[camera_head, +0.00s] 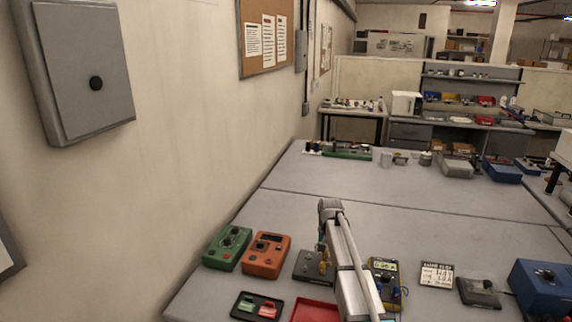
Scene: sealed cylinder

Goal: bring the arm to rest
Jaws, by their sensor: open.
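My arm (350,265) rises from the bottom edge, right of the middle, and reaches out over the grey table (400,205). Its upper joint (330,208) stands above the table's near half. I cannot make out my gripper in this view. A grey box with small knobs (308,267) sits just left of the arm and is partly covered by it. A yellow meter (382,268) sits just right of the arm, also partly covered.
Green (228,247) and orange (266,254) boxes stand at the left near edge, by a black tray (246,302) and a red tray (313,312). A blue box (543,287) is at right. The table's middle is clear; a wall (190,150) bounds the left.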

